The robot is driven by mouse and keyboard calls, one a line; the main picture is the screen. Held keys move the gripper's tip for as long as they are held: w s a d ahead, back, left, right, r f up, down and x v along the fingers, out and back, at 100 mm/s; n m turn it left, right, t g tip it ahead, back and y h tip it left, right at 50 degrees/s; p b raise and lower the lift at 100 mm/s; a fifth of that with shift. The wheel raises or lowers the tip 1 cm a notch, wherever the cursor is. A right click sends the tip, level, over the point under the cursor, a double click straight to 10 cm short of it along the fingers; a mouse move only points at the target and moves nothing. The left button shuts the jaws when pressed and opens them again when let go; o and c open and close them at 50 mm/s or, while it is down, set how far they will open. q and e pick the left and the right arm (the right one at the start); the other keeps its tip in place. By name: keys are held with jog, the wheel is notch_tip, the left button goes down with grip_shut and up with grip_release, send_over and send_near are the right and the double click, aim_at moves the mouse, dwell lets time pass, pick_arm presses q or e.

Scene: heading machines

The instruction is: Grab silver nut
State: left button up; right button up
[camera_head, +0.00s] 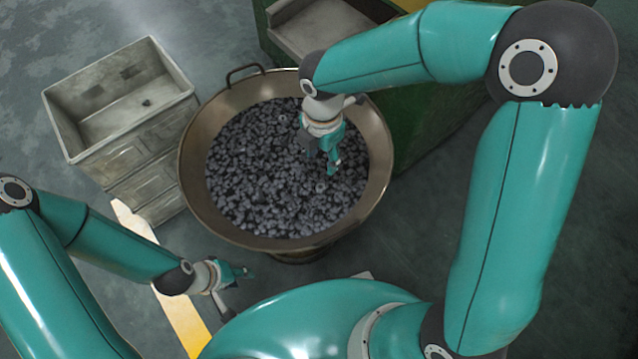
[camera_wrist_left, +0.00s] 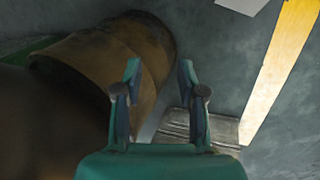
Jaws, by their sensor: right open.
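Many small dark silver-grey nuts (camera_head: 262,178) fill a wide round metal pan (camera_head: 193,185); single nuts are hard to tell apart. My right gripper (camera_head: 331,172) reaches down over the right part of the pile, its open fingertips at or just above the nuts; I cannot tell if they touch. No nut is visible between its fingers. My left gripper (camera_head: 245,273) is low, outside the pan at its lower left. In the left wrist view my left gripper (camera_wrist_left: 160,80) has its two fingers apart with nothing between them. The brown pan's outside (camera_wrist_left: 110,50) shows there on the left.
A grey crate (camera_head: 150,110), on top of another, stands left of the pan with a small dark piece inside. A green machine (camera_head: 440,125) with a grey tray (camera_head: 310,30) stands behind and to the right. A yellow floor stripe (camera_head: 180,310) runs at lower left.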

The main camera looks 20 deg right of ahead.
jog(key=b, duration=0.2)
send_over(320, 189)
notch_tip(320, 189, down, 8)
jog(key=shift+w+d+f, duration=0.1)
jog(key=shift+d+f, duration=0.05)
jog(key=shift+f, duration=0.1)
jog(key=shift+f+b, duration=1.2)
jog(key=shift+f, duration=1.4)
jog(key=shift+a, duration=0.2)
grip_shut()
